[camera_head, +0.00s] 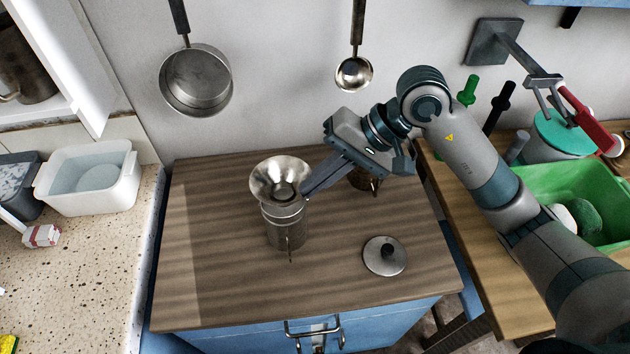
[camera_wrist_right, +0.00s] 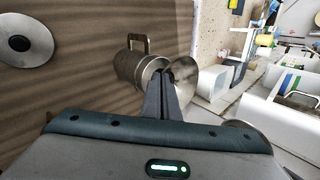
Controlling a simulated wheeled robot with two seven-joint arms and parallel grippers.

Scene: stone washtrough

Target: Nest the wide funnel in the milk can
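The wide funnel (camera_head: 264,180) is a shiny metal cone, wide mouth up, directly above the milk can (camera_head: 286,234). The can is a metal cylinder with a side handle, upright on the brown wooden top. My right gripper (camera_head: 305,191) reaches in from the right, its fingers close together at the funnel's side, and appears shut on it. In the right wrist view, the fingers (camera_wrist_right: 166,74) meet the funnel (camera_wrist_right: 188,84) beside the can (camera_wrist_right: 128,68). The fingers partly hide the join, so I cannot tell how deep the spout sits. My left gripper is not in view.
A round metal lid (camera_head: 385,256) lies right of the can. A dark metal vessel (camera_head: 362,181) stands behind, partly hidden by my gripper. A pan (camera_head: 195,80) and ladle (camera_head: 354,73) hang on the wall. A green tub (camera_head: 610,185) is at right. The wooden top's left side is clear.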

